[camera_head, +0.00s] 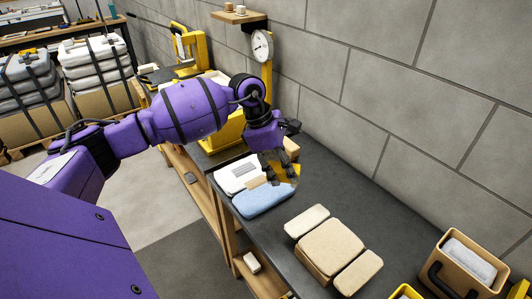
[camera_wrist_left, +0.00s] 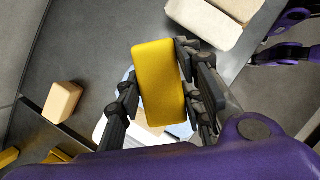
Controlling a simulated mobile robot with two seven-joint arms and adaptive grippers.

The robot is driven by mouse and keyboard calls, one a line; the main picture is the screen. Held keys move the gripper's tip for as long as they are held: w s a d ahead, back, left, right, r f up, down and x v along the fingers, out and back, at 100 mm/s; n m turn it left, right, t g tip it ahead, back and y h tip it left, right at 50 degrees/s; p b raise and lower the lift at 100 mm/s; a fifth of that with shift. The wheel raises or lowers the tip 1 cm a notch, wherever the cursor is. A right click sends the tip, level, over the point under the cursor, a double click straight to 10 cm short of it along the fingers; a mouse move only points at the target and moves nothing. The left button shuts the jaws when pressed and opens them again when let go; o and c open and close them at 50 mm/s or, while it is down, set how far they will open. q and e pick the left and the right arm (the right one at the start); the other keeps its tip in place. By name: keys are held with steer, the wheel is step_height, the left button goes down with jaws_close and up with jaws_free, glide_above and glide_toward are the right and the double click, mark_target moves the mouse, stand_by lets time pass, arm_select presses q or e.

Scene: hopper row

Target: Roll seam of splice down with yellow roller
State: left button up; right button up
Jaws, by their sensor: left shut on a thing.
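My left gripper (camera_head: 278,172) is shut on a yellow block-like piece, apparently the yellow roller (camera_head: 292,171). In the left wrist view the yellow piece (camera_wrist_left: 160,75) sits between the black fingers (camera_wrist_left: 160,95). Below it on the dark counter lie a white pad (camera_head: 237,175) and a light blue pad (camera_head: 262,199), with a tan strip (camera_head: 258,183) where they meet. The gripper hangs over the right end of these pads. I cannot tell whether the yellow piece touches them, and it hides part of the pads in the wrist view. My right gripper is not in view.
Tan pads (camera_head: 332,246) lie on the counter (camera_head: 335,189) to the right. A tan block (camera_head: 291,148) stands behind the gripper, near the grey wall. A tan box (camera_head: 468,262) stands at the far right. A yellow scale with a dial (camera_head: 262,46) stands behind my left arm.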

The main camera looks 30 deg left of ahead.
arm_select(q)
steer(key=w+a+f+n+t+y+b, duration=0.1)
steer(key=w+a+n+t+y, duration=0.1)
steer(key=w+a+n, duration=0.3)
steer(key=a+n, duration=0.4)
steer(key=shift+w+a+f+t, duration=0.15)
steer(key=shift+w+a+t, duration=0.05)
steer(key=shift+t, duration=0.1)
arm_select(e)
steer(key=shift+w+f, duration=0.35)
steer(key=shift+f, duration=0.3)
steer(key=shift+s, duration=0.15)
